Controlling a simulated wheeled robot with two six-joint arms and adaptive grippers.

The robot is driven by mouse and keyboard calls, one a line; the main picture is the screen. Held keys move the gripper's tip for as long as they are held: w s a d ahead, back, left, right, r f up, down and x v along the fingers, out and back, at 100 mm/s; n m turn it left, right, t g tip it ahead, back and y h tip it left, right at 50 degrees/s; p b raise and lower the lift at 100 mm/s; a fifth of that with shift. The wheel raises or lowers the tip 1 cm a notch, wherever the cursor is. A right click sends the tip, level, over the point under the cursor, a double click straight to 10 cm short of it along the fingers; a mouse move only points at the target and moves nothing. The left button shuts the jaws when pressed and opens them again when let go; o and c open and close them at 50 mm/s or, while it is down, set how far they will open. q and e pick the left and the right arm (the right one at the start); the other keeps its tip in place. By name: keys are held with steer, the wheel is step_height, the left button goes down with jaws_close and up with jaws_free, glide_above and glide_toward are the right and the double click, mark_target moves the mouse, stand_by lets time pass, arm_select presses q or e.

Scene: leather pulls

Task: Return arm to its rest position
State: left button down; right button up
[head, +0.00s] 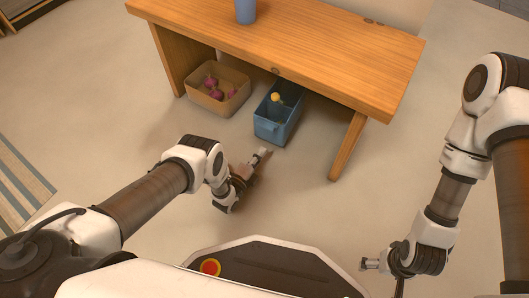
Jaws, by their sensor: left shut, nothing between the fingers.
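My left arm reaches in from the left, and its gripper (261,155) is over the floor in front of the wooden table. The gripper is shut and empty, just short of the blue bin in the picture. My right arm comes down at the right edge. Its gripper (371,264) is low at the right, beside the front of my base, apart from the table and bins. Its fingers are too small to tell whether they are open or shut.
A wooden table (300,50) stands ahead with a blue cup (245,11) on top. Under its edge are a tan bin (218,108) with pink items and a blue bin (271,133) with a yellow-topped thing. A striped rug (20,185) lies left. The floor between my arms is clear.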

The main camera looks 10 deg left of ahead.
arm_select(q)
steer(key=p+v, duration=0.3)
steer(key=v, duration=0.4)
steer(key=shift+a+r, duration=0.1)
steer(key=shift+r, duration=0.1)
steer(key=shift+s+a+f, duration=0.15)
steer(key=shift+s+f, duration=0.05)
steer(key=shift+s, duration=0.3)
